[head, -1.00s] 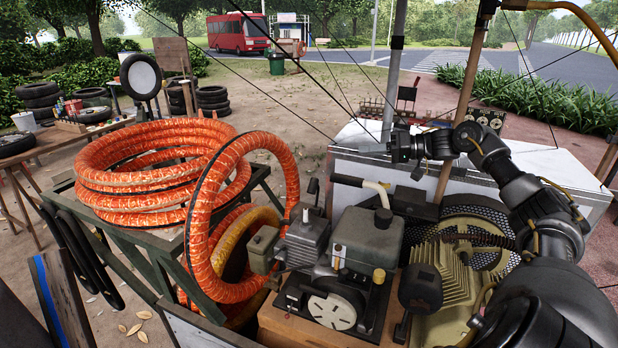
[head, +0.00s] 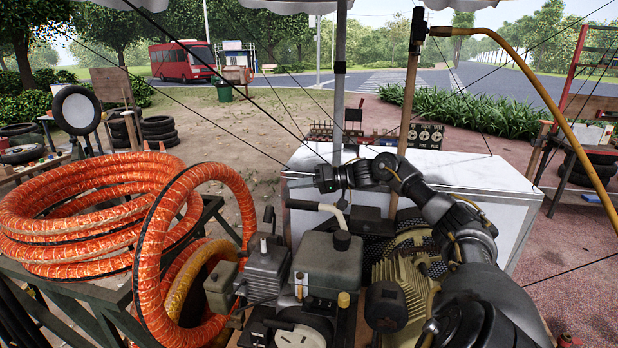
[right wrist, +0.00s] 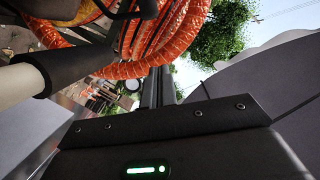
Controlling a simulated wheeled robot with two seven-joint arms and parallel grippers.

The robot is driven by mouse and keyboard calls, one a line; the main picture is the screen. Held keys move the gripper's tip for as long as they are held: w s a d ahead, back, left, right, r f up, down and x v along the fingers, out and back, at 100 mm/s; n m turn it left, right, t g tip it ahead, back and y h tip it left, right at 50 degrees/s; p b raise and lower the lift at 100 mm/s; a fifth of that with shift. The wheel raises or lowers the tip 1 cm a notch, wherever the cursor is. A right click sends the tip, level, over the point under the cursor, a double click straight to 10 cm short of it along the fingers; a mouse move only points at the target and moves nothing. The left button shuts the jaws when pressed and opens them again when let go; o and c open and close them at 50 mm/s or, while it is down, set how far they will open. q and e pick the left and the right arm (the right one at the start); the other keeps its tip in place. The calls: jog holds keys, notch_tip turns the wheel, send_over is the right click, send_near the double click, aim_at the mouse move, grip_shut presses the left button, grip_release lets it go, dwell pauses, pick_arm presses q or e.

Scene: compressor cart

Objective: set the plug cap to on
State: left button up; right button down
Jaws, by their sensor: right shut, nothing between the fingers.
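The small engine (head: 325,262) stands on the cart at the lower middle of the head view. A short black upright piece (head: 268,215) stands on its left part. I cannot tell for sure which small part is the plug cap. A black grip on a cream tube (head: 330,210) rises above the engine; the grip (right wrist: 75,72) and tube also show at left in the right wrist view. My right gripper (head: 318,179) is just above and behind this grip, pointing left, apart from it as far as I can tell. It is shut and empty. My left gripper is out of view.
Orange coiled hose (head: 75,245) lies on a green-grey stand at left, and one loop stands beside the engine. A white box (head: 470,190) is behind the engine. A wooden pole (head: 408,100) and a grey pole (head: 339,110) rise near my right arm.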

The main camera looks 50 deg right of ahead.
jog(key=w+a+f+p, duration=0.2)
jog(key=a+f+p, duration=0.1)
jog(key=a, duration=0.2)
jog(key=shift+w+f+p, duration=0.15)
jog(key=shift+f+p, duration=0.2)
jog(key=shift+p, duration=0.05)
jog(key=shift+a, duration=0.1)
dwell(0.3)
